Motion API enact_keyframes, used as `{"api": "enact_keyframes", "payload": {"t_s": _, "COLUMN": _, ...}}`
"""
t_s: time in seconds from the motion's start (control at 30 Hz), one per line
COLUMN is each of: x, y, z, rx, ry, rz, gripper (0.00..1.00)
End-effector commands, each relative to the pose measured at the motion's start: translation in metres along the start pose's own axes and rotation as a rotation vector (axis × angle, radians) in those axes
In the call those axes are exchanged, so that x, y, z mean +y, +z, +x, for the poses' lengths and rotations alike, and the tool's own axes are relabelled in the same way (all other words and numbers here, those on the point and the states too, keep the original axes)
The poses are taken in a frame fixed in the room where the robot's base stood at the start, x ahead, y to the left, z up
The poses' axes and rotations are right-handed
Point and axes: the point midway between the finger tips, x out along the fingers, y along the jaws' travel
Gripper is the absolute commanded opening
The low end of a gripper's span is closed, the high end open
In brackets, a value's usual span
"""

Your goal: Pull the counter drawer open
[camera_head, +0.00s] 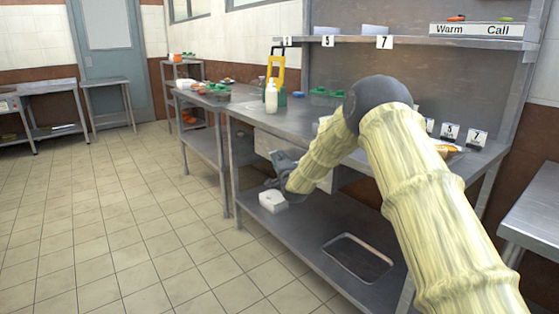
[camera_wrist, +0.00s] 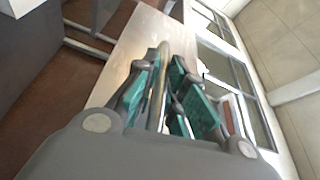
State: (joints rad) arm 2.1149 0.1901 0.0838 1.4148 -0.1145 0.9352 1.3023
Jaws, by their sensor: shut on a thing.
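The counter (camera_head: 305,115) is a long steel work table at the middle of the head view. The drawer's pale front (camera_head: 262,143) shows under its front edge, partly covered by my arm. My gripper (camera_head: 284,163) is at this front. In the wrist view, my gripper's teal-padded fingers (camera_wrist: 167,92) are shut on a metal bar handle (camera_wrist: 157,85), which runs lengthwise between them. The drawer front (camera_wrist: 128,52) lies behind the handle in that view. I cannot tell whether the drawer stands out from the counter.
A small white box (camera_head: 272,202) sits on the counter's lower shelf (camera_head: 310,237), below my gripper. A sunken tray (camera_head: 358,258) lies farther right. The tiled floor (camera_head: 130,220) at left is clear.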

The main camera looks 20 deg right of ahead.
Motion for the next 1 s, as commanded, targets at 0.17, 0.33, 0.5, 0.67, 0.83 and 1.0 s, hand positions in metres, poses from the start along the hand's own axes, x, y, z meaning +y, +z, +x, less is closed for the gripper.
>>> {"api": "enact_keyframes", "payload": {"t_s": 0.17, "x": -0.005, "y": 0.023, "z": -0.01, "rx": -0.002, "ry": 0.003, "rz": 0.002, "gripper": 0.0}}
{"api": "enact_keyframes", "payload": {"t_s": 0.33, "x": -0.013, "y": 0.06, "z": -0.025, "rx": -0.003, "ry": 0.004, "rz": 0.002, "gripper": 0.0}}
{"api": "enact_keyframes", "payload": {"t_s": 0.5, "x": -0.022, "y": 0.103, "z": -0.044, "rx": -0.004, "ry": 0.004, "rz": 0.001, "gripper": 0.0}}
{"api": "enact_keyframes", "payload": {"t_s": 0.67, "x": -0.029, "y": 0.143, "z": -0.06, "rx": -0.003, "ry": 0.004, "rz": 0.001, "gripper": 0.0}}
{"api": "enact_keyframes", "payload": {"t_s": 0.83, "x": -0.036, "y": 0.18, "z": -0.075, "rx": -0.003, "ry": 0.004, "rz": 0.001, "gripper": 0.0}}
{"api": "enact_keyframes", "payload": {"t_s": 1.0, "x": -0.041, "y": 0.208, "z": -0.087, "rx": -0.002, "ry": 0.003, "rz": 0.0, "gripper": 0.0}}
